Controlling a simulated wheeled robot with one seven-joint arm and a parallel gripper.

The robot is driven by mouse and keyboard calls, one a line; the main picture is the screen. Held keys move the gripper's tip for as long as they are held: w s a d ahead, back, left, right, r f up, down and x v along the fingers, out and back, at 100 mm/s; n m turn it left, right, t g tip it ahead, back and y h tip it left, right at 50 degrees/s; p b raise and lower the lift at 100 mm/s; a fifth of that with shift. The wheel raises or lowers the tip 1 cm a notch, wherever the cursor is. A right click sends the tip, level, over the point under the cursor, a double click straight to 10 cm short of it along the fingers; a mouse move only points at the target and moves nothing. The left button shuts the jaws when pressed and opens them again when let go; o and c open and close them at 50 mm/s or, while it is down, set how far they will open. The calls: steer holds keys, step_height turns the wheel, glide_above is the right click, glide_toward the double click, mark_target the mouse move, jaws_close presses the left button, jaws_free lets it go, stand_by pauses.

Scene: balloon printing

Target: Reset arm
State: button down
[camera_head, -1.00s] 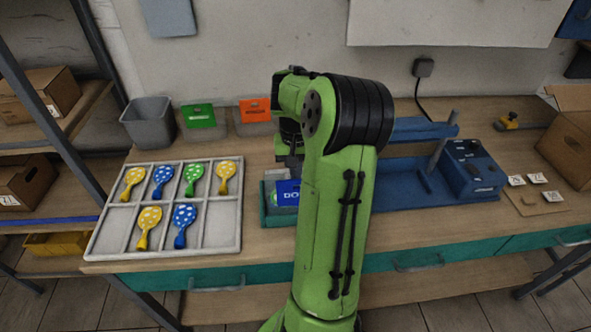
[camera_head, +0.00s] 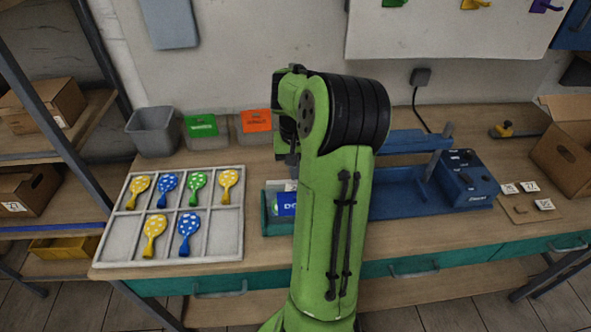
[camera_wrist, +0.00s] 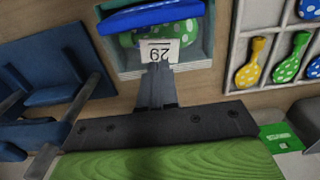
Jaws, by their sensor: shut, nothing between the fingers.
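My green arm (camera_head: 335,215) stands in the middle of the head view and hides my gripper there. In the wrist view my gripper (camera_wrist: 157,72) is shut and empty. Its fingertips are at the lower edge of a white card (camera_wrist: 160,51) with a printed number; I cannot tell whether they touch it. The card is at a small green bin (camera_wrist: 205,62), which holds a green spotted balloon (camera_wrist: 172,33) and a blue piece (camera_wrist: 150,13). In the head view the bin (camera_head: 272,227) is left of my arm, partly hidden by it.
A white divided tray (camera_head: 168,267) with several spotted balloons lies at the left. A blue printing machine (camera_head: 466,180) stands right of my arm, with small cards (camera_head: 530,187) beside it. A grey bin (camera_head: 153,132) and a cardboard box (camera_head: 565,155) stand further out.

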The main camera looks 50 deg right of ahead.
steer(key=shift+r+p, duration=0.9)
steer(key=shift+r, duration=0.4)
